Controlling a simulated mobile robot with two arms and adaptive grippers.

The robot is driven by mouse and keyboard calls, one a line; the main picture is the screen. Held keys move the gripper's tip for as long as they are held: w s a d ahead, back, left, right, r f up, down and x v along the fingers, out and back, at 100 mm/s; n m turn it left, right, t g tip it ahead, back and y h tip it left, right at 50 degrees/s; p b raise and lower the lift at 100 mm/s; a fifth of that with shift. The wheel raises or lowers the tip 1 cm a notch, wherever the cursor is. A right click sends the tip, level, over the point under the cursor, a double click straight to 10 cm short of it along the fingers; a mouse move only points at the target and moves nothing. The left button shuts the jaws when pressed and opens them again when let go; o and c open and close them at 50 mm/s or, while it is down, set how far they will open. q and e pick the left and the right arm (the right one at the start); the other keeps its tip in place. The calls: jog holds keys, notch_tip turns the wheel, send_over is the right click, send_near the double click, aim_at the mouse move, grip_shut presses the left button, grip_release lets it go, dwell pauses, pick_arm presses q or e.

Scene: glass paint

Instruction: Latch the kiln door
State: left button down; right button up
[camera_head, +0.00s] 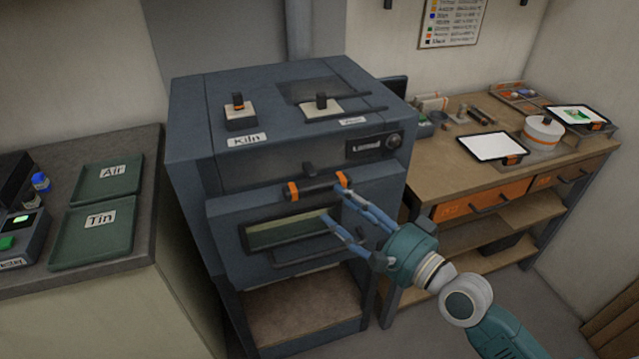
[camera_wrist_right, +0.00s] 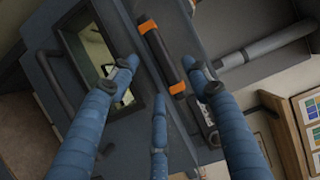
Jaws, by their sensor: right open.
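The kiln (camera_head: 190,130) is a dark blue-grey cabinet on a stand, labelled "Kiln" on top. Its front door (camera_head: 225,235) has a window (camera_head: 285,232) and looks closed or nearly so; I cannot tell if it is flush. A dark bar with orange ends (camera_head: 317,187) lies across the door's upper edge; it also shows in the right wrist view (camera_wrist_right: 160,57). My right gripper (camera_head: 335,200) is open, its blue fingers pointing at the door near the bar's right end. In the wrist view (camera_wrist_right: 162,68) the bar lies between the fingertips; contact is unclear. My left gripper is out of view.
Left of the kiln, a counter holds green trays labelled "Air" (camera_head: 108,181) and "Tin" (camera_head: 82,236). At right, a wooden workbench (camera_head: 450,165) carries tablets and a white round turntable (camera_head: 543,130). Two switches (camera_head: 240,112) and a lever slot sit on the kiln top.

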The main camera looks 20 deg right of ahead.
aim_at(322, 192)
jog(key=p+x, duration=0.1)
jog(key=x, duration=0.5)
jog(key=shift+w+a+r+p, duration=0.15)
jog(key=shift+w+a+p, duration=0.1)
jog(key=shift+p, duration=0.1)
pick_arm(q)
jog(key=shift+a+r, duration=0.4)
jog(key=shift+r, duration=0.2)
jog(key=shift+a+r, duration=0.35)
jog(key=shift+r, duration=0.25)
pick_arm(e)
jog(key=shift+w+a, duration=0.25)
jog(key=shift+w, duration=0.35)
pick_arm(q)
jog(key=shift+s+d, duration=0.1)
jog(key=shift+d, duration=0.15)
pick_arm(e)
grip_shut()
